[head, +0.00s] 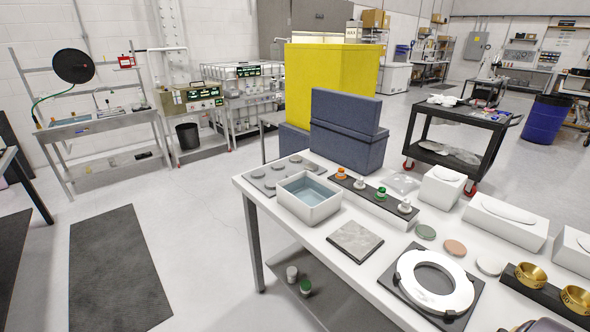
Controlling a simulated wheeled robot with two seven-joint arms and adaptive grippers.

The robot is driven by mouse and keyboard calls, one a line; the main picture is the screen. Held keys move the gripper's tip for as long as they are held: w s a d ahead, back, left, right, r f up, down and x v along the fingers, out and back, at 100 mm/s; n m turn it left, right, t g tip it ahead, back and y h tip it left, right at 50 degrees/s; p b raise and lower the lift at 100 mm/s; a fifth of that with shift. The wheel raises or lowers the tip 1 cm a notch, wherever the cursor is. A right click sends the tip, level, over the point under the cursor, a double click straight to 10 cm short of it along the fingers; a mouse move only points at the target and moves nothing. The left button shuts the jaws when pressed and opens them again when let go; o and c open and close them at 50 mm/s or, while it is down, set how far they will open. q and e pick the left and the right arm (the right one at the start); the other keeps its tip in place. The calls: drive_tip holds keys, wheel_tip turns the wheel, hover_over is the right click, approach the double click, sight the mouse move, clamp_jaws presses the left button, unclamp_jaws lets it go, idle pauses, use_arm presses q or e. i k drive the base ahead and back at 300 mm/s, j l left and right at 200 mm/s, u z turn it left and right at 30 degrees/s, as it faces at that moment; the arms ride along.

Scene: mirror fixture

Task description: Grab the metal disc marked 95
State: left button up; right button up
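Several small grey round pieces (270,183) sit on a flat grey plate (256,186) at the far left corner of the white table. They may be metal discs, but no number can be read on any of them. Three loose flat discs lie on the table's right half: a green one (426,232), a copper-coloured one (455,247) and a pale one (490,265). No marking is legible on these either, so I cannot tell which disc is the one marked 95. Neither of my grippers is in view.
The white table (325,227) also holds a water-filled white tub (308,215), a grey square plate (355,241), a white ring on a black base (408,277), a dark strip with coloured-topped pieces (375,196), white blocks and gold cups (530,275). A blue-grey case (345,150) stands behind.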

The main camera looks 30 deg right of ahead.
sight(270, 183)
drive_tip(key=i+z, duration=0.35)
drive_tip(key=i+j+z, duration=0.1)
drive_tip(key=i+z, duration=0.2)
drive_tip(key=i+j+z, duration=0.35)
drive_tip(key=i+l, duration=0.1)
